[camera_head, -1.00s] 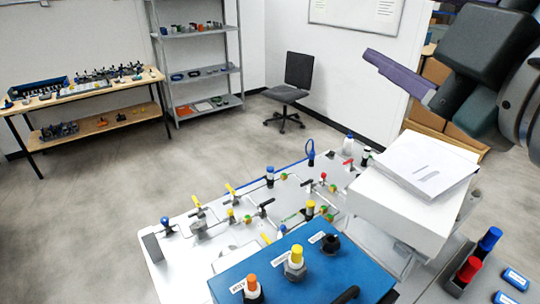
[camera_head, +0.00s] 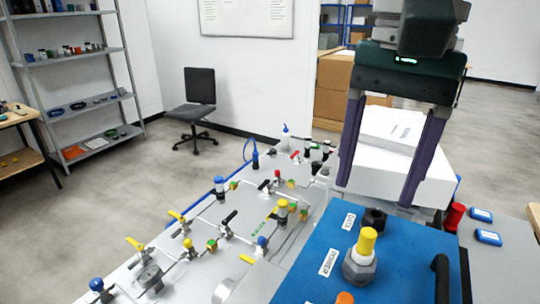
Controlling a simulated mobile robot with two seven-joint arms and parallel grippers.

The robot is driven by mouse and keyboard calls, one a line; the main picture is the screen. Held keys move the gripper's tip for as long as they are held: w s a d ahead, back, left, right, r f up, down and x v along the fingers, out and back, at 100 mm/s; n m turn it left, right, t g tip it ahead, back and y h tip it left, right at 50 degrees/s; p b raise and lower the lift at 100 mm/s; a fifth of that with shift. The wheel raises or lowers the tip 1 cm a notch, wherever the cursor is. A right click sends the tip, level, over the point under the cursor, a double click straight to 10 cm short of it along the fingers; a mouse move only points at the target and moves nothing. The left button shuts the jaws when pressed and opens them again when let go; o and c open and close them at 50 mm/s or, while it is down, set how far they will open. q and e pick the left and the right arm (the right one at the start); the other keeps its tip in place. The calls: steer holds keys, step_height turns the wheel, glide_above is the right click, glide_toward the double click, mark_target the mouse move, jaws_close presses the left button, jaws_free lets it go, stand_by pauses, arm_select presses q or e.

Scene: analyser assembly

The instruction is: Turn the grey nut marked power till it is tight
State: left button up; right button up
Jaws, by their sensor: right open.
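The grey nut (camera_head: 358,269) sits on the top of the blue box (camera_head: 305,277), beside a white label reading POWER (camera_head: 328,262). A yellow cylindrical connector (camera_head: 367,241) stands upright out of it. How tight the nut is cannot be told. My right gripper (camera_head: 374,196) is open and empty, with its two purple fingers pointing down and well apart. In the picture its fingertips are above and beyond the nut, not touching it. My left gripper is not in view.
A black fitting (camera_head: 374,219) with its own label stands just behind the nut. An orange cap (camera_head: 345,298) is at the bottom edge. A black handle (camera_head: 441,279) rises at the right. A valve panel (camera_head: 205,235) lies left, and a white box (camera_head: 435,181) stands behind the fingers.

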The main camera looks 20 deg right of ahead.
mark_target(364, 250)
steer(key=shift+w+d+f+h, duration=0.1)
steer(key=shift+d+h, duration=0.2)
steer(key=shift+d, duration=0.3)
steer(key=shift+f+b, duration=0.4)
steer(key=shift+f, duration=0.2)
step_height(364, 250, down, 12)
steer(key=b, duration=1)
steer(key=shift+r, duration=0.2)
steer(key=shift+c, duration=0.2)
jaws_close()
